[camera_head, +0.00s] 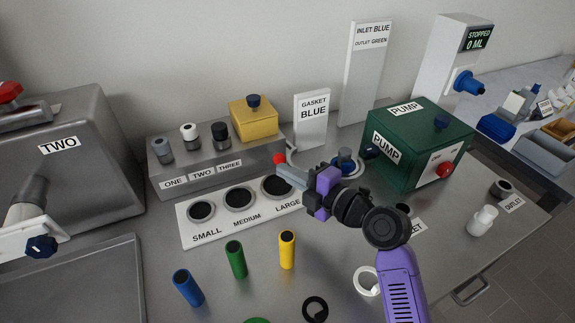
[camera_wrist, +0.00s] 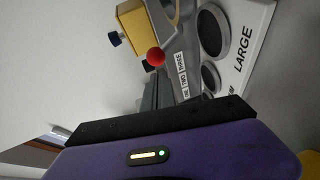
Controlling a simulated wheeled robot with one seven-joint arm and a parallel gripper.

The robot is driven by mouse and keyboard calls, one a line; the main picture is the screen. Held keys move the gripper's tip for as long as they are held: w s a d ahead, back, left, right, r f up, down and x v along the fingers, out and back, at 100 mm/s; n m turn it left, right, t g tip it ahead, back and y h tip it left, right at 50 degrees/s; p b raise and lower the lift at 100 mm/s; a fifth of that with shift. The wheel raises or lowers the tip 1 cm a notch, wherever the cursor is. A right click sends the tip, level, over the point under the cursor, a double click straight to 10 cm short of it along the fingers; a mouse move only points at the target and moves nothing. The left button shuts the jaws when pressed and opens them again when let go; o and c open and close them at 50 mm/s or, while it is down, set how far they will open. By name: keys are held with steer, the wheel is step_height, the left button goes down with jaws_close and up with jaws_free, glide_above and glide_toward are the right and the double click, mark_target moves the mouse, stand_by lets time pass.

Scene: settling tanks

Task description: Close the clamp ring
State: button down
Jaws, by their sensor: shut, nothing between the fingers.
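A red ball knob (camera_head: 279,159) sits on a grey curved piece (camera_head: 291,152), which looks like the clamp ring's handle, behind the gauge plate. The knob also shows in the wrist view (camera_wrist: 155,56), just beyond my gripper. The rest of the clamp ring is mostly hidden behind my gripper, so I cannot tell how far it is open. My gripper (camera_head: 281,169) is shut and empty, its grey fingertips close to the red knob. I cannot tell whether they touch it. A blue-topped fitting (camera_head: 345,161) stands just behind my wrist.
A white plate (camera_head: 218,226) with three round holes lies in front. Blue (camera_head: 187,287), green (camera_head: 236,259) and yellow (camera_head: 287,250) cylinders stand nearer. A green pump box (camera_head: 420,143) is at right. A grey block (camera_head: 215,165) with a yellow box (camera_head: 253,121) stands behind. White ring (camera_head: 362,279) lies in front.

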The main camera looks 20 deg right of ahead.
steer(key=shift+w+d+f, duration=0.15)
steer(key=shift+w+d, duration=0.1)
steer(key=shift+w, duration=0.35)
steer(key=shift+w, duration=0.1)
